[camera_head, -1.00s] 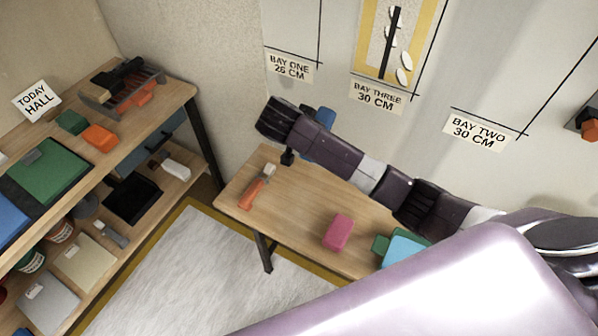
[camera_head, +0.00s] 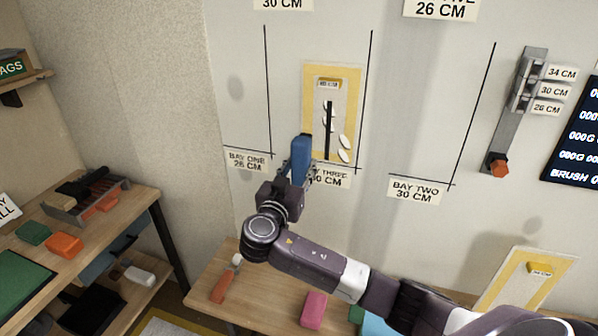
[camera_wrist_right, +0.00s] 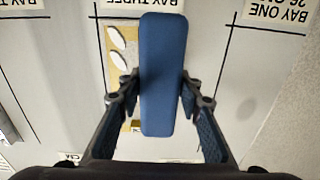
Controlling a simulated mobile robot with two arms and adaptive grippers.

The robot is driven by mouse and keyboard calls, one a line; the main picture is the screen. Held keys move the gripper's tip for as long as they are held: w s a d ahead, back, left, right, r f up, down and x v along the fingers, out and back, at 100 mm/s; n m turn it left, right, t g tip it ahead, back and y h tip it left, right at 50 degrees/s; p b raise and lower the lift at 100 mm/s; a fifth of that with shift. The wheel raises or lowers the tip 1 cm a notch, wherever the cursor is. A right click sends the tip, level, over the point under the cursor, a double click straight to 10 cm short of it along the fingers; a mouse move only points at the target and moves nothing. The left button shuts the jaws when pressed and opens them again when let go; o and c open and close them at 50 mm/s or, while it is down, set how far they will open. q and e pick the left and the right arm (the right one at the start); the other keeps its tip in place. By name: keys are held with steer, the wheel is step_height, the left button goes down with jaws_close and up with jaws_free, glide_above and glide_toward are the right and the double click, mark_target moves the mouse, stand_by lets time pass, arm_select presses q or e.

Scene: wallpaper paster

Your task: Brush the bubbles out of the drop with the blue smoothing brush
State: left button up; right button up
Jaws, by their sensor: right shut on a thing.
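My right gripper (camera_head: 298,180) is shut on the blue smoothing brush (camera_head: 301,158). It holds the brush up in front of the wall, at the lower left of the drop. The brush also fills the middle of the right wrist view (camera_wrist_right: 164,75), between the two fingers (camera_wrist_right: 165,108). The drop (camera_head: 318,84) is a yellow-bordered panel on the wall with a dark stem and several white oval shapes. The brush overlaps its lower left part in the picture; I cannot tell whether it touches. My left gripper is not in view.
A table (camera_head: 210,279) below holds an orange-handled tool (camera_head: 226,283) and a pink block (camera_head: 314,309). A shelf unit (camera_head: 140,198) stands at the left. Another yellow-bordered panel (camera_head: 519,285) is at lower right. A grey wall fixture (camera_head: 520,115) hangs at right.

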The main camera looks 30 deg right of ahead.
steer(key=shift+s+a+b, duration=0.15)
steer(key=shift+b, duration=0.5)
steer(key=b+x, duration=0.3)
steer(key=x, duration=0.2)
steer(key=shift+b+x, duration=0.45)
steer(key=shift+x, duration=0.35)
steer(key=shift+a+r, duration=0.1)
steer(key=shift+r, duration=0.05)
steer(key=shift+x, duration=1.25)
stand_by(0.7)
steer(key=shift+s, duration=0.1)
stand_by(1.4)
steer(key=shift+s+d, duration=1.05)
steer(key=shift+s, duration=0.15)
